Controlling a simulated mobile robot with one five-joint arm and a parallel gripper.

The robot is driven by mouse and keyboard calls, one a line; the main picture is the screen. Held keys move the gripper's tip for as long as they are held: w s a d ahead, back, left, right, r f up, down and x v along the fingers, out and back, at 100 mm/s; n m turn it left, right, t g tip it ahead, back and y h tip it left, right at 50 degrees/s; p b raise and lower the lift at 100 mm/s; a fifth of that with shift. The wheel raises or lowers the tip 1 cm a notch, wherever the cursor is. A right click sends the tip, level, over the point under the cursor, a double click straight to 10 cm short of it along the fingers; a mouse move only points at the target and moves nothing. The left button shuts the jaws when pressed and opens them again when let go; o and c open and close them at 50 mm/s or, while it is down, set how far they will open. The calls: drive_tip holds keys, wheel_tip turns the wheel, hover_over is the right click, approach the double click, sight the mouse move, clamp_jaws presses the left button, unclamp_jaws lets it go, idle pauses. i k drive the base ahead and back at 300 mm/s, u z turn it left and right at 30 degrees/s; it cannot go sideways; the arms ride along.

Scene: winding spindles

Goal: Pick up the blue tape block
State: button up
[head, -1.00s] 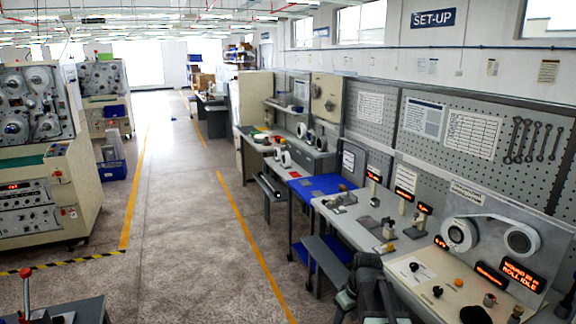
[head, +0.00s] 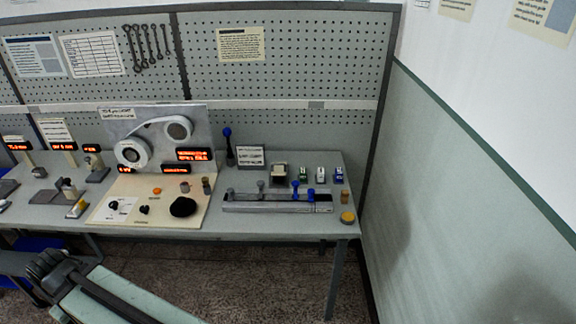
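Three small blocks stand in a row at the back right of the bench. The right one looks blue with a pale face and seems to be the blue tape block (head: 339,174). A white block (head: 321,174) stands in the middle and a greenish one (head: 305,173) at the left. They are small, so their colours are not fully certain. Part of my own arm crosses the lower left of the head view, well away from the blocks. I cannot make out my gripper's fingers.
A long grey fixture with blue knobs (head: 277,202) lies in front of the blocks. A yellow-topped cylinder (head: 347,217) stands near the right front corner. A winding panel (head: 160,142) stands left of them. A wall (head: 450,190) closes off the right side.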

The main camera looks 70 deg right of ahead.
sight(338, 172)
drive_tip(key=z, duration=2.65)
